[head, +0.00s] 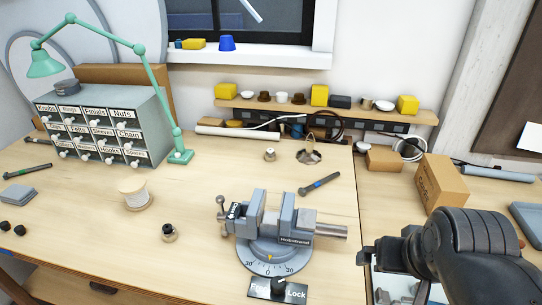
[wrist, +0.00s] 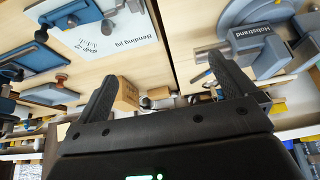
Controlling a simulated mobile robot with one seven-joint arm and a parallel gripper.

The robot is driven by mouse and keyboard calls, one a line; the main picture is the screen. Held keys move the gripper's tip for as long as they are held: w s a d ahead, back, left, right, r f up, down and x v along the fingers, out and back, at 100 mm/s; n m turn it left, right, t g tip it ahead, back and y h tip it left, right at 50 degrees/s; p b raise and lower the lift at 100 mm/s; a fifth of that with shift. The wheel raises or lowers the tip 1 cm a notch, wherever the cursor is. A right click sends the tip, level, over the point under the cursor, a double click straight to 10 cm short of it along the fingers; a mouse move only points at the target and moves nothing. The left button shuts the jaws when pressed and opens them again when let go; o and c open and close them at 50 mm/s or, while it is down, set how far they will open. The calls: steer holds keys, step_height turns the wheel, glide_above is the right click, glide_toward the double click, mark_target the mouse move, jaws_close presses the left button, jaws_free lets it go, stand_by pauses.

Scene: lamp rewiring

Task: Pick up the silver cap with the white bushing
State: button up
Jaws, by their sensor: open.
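A small metal cap with a pale top (head: 270,154) stands on the bench behind the vise; it looks like the silver cap with the white bushing, but it is too small to be sure. A similar cap with a black top (head: 168,232) stands at the front left of the vise. My gripper (head: 378,262) is at the right front, well away from both caps. In the wrist view my gripper (wrist: 165,85) has its two dark fingers spread wide with nothing between them. I cannot make out either cap in the wrist view.
The grey vise (head: 275,240) stands mid-bench between my gripper and the caps. A screwdriver-like tool (head: 320,184), a brass dish-like part (head: 309,155), a spool (head: 134,194) and a green lamp (head: 180,157) surround the pale-topped cap. A cardboard box (head: 440,183) stands at right.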

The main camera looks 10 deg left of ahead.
steer(key=shift+c, duration=0.6)
steer(key=c, duration=0.7)
steer(key=w+a+r, duration=0.2)
steer(key=w+r, duration=0.1)
steer(key=w, duration=0.4)
steer(key=w+a+r, duration=0.2)
steer(key=w+r, duration=0.1)
steer(key=w, duration=0.5)
steer(key=n+y, duration=0.1)
steer(key=n, duration=0.1)
glide_above(270, 150)
steer(key=s+d, duration=0.2)
steer(key=s, duration=0.3)
step_height(270, 150, down, 12)
steer(key=x, duration=0.4)
steer(key=shift+a+f, duration=0.2)
steer(key=shift+f, duration=0.05)
steer(key=shift+w+a+x, duration=0.15)
steer(key=shift+x, duration=1.4)
steer(key=shift+w+a+x, duration=0.1)
steer(key=shift+a+x, duration=0.05)
steer(key=shift+x, duration=1.4)
